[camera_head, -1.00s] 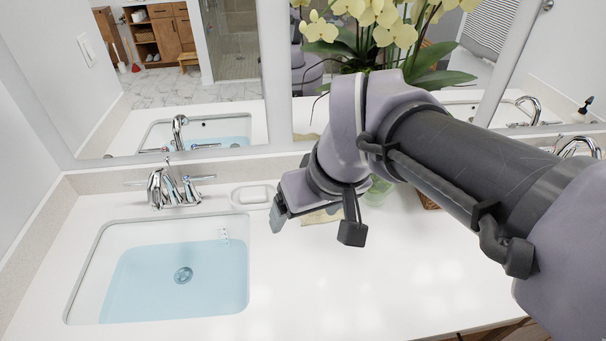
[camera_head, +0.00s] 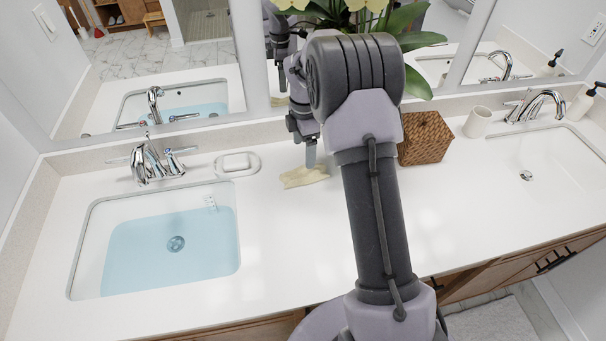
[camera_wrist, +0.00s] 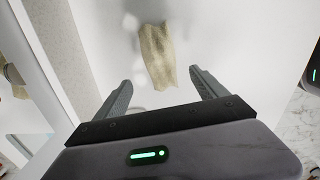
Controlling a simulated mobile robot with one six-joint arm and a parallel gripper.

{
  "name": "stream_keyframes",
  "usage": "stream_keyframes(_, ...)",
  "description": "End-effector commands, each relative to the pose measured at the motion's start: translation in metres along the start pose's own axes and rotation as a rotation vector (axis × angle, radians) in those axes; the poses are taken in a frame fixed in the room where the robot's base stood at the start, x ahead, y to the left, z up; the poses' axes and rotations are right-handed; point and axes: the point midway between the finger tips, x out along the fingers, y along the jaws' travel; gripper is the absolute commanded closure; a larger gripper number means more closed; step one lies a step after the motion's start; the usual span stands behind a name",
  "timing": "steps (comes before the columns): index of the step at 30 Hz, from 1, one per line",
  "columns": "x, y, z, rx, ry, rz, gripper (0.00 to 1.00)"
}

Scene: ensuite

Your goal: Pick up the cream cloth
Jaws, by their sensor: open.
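The cream cloth (camera_head: 304,177) lies crumpled on the white counter, right of the soap dish and left of my arm in the head view. In the wrist view the cloth (camera_wrist: 156,56) lies beyond the fingertips, roughly between their lines. My gripper (camera_head: 309,158) points down just above and behind the cloth in the head view. In the wrist view my gripper (camera_wrist: 160,80) is open, with nothing between its fingers. Whether a finger touches the cloth cannot be told.
A soap dish (camera_head: 237,163) and a water-filled sink (camera_head: 170,240) are at left. A woven basket (camera_head: 425,138), a cup (camera_head: 477,122) and a second sink (camera_head: 550,160) are at right. A mirror (camera_head: 190,70) stands behind. The front middle counter is clear.

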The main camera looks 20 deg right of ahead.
Motion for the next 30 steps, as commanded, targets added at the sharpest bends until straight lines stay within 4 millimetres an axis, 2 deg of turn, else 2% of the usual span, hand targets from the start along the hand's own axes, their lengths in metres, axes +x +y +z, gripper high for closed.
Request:
stream_keyframes(1,0.018,-0.001,0.0,0.0,0.001,-0.003,0.18)
stream_keyframes(3,0.032,0.0,0.0,0.0,0.001,-0.001,0.18)
stream_keyframes(11,0.059,0.0,0.001,0.001,0.0,0.0,0.18)
stream_keyframes(16,0.094,-0.001,0.002,0.001,0.001,-0.001,0.18)
stream_keyframes(23,0.096,0.0,0.002,0.001,0.0,0.001,0.18)
stream_keyframes(30,0.096,-0.001,0.002,0.002,0.0,0.001,0.65)
